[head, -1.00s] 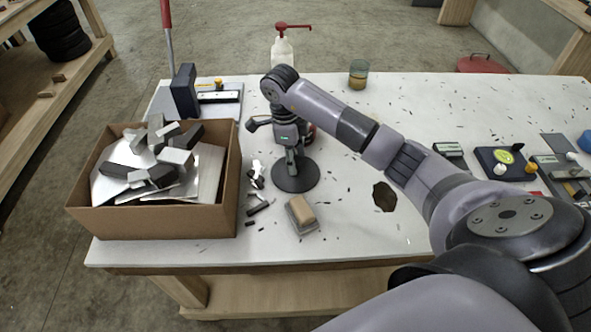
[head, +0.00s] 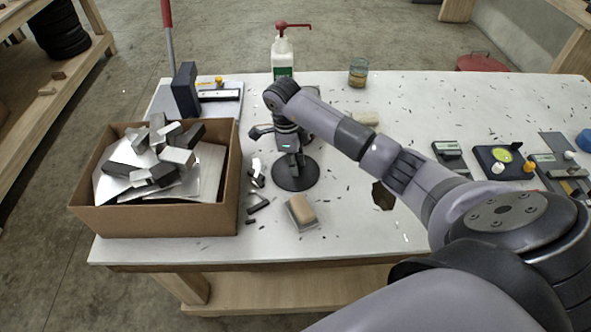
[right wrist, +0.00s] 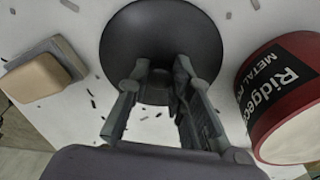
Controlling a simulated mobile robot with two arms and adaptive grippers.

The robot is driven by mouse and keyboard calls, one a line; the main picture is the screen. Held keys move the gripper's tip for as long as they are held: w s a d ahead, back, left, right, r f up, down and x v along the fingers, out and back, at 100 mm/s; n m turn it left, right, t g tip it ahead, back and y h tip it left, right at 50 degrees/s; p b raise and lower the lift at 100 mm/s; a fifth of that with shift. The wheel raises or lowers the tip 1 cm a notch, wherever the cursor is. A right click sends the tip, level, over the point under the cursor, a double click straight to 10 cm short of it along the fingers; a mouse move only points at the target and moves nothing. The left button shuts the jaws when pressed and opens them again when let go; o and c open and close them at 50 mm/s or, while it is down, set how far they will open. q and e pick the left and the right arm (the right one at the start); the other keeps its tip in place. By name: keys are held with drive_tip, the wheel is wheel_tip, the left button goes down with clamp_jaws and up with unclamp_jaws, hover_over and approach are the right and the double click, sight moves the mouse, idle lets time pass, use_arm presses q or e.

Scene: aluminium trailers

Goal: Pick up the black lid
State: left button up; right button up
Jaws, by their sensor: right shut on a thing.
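The black lid (head: 296,175) is a round dark disc near the table's front, right of the cardboard box. It also shows at the top of the right wrist view (right wrist: 160,28). My right gripper (head: 291,158) is above it, pointing down, with its fingers shut on the lid's raised middle part. The fingers (right wrist: 158,88) partly cover that grip in the right wrist view. I cannot tell whether the lid touches the table. My left gripper is not in view.
A red can (right wrist: 285,95) stands close beside the lid. A tan-topped block (head: 301,211) lies in front. The cardboard box (head: 150,217) of metal offcuts is at the left. A pump bottle (head: 283,58) and a glass jar (head: 358,73) stand behind. Dark shavings litter the table.

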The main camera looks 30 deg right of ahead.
drive_tip(key=shift+c, duration=1)
